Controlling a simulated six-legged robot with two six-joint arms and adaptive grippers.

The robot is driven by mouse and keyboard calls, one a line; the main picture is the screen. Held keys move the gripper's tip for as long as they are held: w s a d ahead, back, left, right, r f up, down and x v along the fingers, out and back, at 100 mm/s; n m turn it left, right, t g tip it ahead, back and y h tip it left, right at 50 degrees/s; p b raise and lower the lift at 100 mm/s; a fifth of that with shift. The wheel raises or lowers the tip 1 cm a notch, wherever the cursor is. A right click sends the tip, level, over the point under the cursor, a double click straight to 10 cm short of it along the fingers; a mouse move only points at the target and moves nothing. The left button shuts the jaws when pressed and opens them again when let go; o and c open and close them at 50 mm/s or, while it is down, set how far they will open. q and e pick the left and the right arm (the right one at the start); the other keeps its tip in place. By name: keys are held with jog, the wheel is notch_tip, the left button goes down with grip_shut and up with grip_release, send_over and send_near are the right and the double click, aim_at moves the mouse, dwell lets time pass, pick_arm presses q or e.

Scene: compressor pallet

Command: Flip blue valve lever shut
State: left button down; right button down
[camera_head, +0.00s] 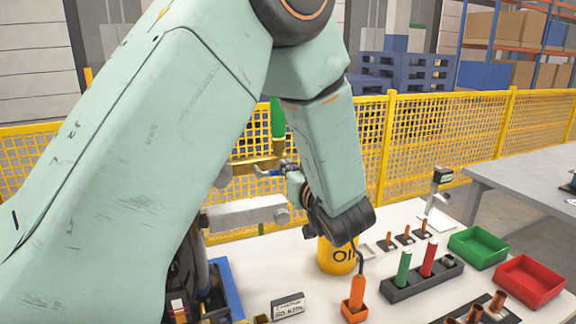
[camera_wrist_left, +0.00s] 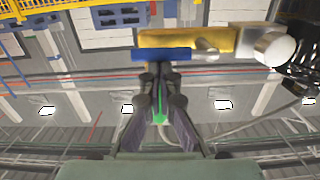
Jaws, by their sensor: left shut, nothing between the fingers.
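The blue valve lever (camera_wrist_left: 165,54) shows in the left wrist view as a flat bar lying along the brass valve body (camera_wrist_left: 190,40). In the head view a small part of the lever (camera_head: 268,173) shows below the brass pipe (camera_head: 252,163); the rest is hidden or too small to tell. My left gripper (camera_head: 285,166) is beside the valve, at the lever's right end. In the wrist view its fingertips (camera_wrist_left: 161,68) are together, empty, just under the lever; I cannot tell if they touch it. My right gripper is not in view.
A green upright part (camera_head: 278,118) rises above the brass pipe. A yellow container (camera_head: 330,257), an orange-handled tool (camera_head: 354,293), a black holder (camera_head: 412,285), a green bin (camera_head: 478,247) and a red bin (camera_head: 530,281) stand on the white table. A yellow fence (camera_head: 440,125) runs behind.

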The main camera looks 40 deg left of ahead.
pick_arm(q)
jog(key=s+f+m+p, duration=0.1)
jog(key=f+m+p, duration=0.2)
jog(key=m+p, duration=0.3)
jog(key=s+a+f+m+p, duration=0.1)
jog(key=f+m+p, duration=0.3)
jog(key=m, duration=0.6)
jog(key=s+p, duration=0.1)
jog(key=p, duration=0.1)
jog(key=shift+a+f+y+p, duration=0.15)
jog(key=shift+y+p, duration=0.25)
jog(key=shift+s, duration=0.15)
dwell(0.7)
